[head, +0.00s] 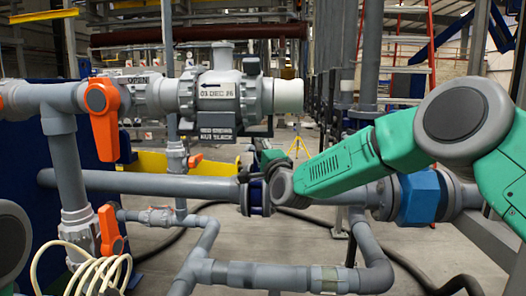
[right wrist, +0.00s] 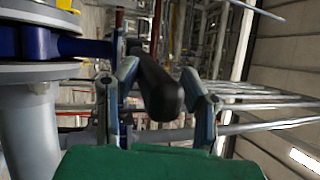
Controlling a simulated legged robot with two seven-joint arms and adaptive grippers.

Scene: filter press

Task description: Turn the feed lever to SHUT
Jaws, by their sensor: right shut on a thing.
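A black lever handle (right wrist: 160,88) with a rounded end lies between the two fingers of my right gripper (right wrist: 163,95) in the right wrist view. The gripper is shut on it. In the right wrist view the lever runs to a blue valve body (right wrist: 28,42) between grey flanges. In the head view, my right gripper (head: 262,160) is small, dark and partly hidden behind my green forearm, by the blue valve (head: 255,196) on the grey horizontal pipe. No SHUT marking is readable. My left gripper is out of view.
Orange handles (head: 103,118) (head: 110,230) hang on the grey pipes at left. A grey flow body (head: 215,95) stands above the horizontal pipe. A blue fitting (head: 420,196) is below my right forearm. A coiled cream hose (head: 95,272) lies at lower left. Grey pipes cross the foreground.

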